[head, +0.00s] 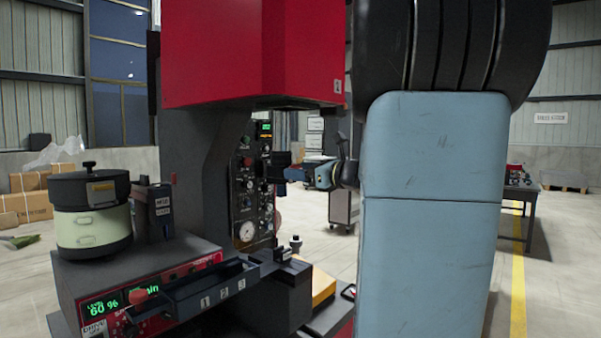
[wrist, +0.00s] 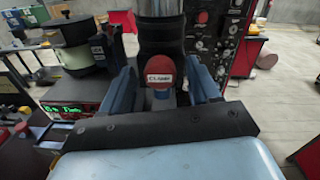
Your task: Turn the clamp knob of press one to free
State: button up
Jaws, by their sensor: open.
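The clamp knob (wrist: 160,72) is a red round knob with a white label reading CLAMP. In the wrist view it sits between the two blue fingers of my gripper (wrist: 162,84), which stand open on its left and right. I see a gap on each side of the knob. Its depth between the fingers is hard to tell. Press one (head: 252,50) has a red head with a small number plate and a dark column. In the head view my gripper (head: 290,172) is beside that column, and I cannot make out the knob there.
A dark panel (head: 246,190) with dials and a gauge stands behind my gripper. A bowl feeder (head: 95,222) on a control box with a green display is at the left, with a tray (head: 205,290) numbered 1, 2, 3 in front.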

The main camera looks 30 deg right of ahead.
jog(key=shift+c, duration=0.3)
jog(key=c, duration=0.9)
jog(key=shift+a, duration=0.25)
jog(key=shift+c, duration=0.4)
jog(key=shift+d, duration=0.15)
